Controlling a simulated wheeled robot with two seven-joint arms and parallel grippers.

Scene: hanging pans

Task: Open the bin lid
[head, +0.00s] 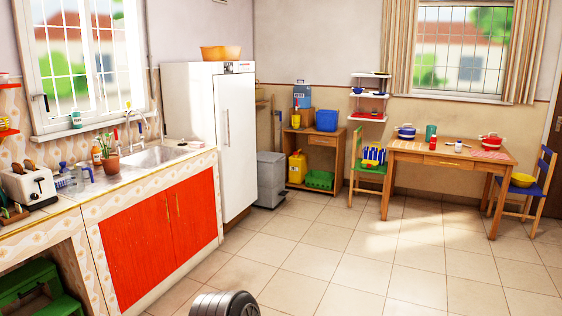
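A grey bin (271,182) stands on the tiled floor, just right of the white fridge. Its grey lid (269,156) looks closed on top. The bin is well ahead of me, across open floor, and its left side is partly hidden by the fridge. Neither of my grippers shows in the head view. A dark ribbed round part at the bottom edge looks like part of my own body.
The white fridge (210,130) and the counter with red doors (160,232) line the left side. A wooden shelf unit (322,139) stands right of the bin. A table (452,160) with two chairs is at the right. The middle floor is clear.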

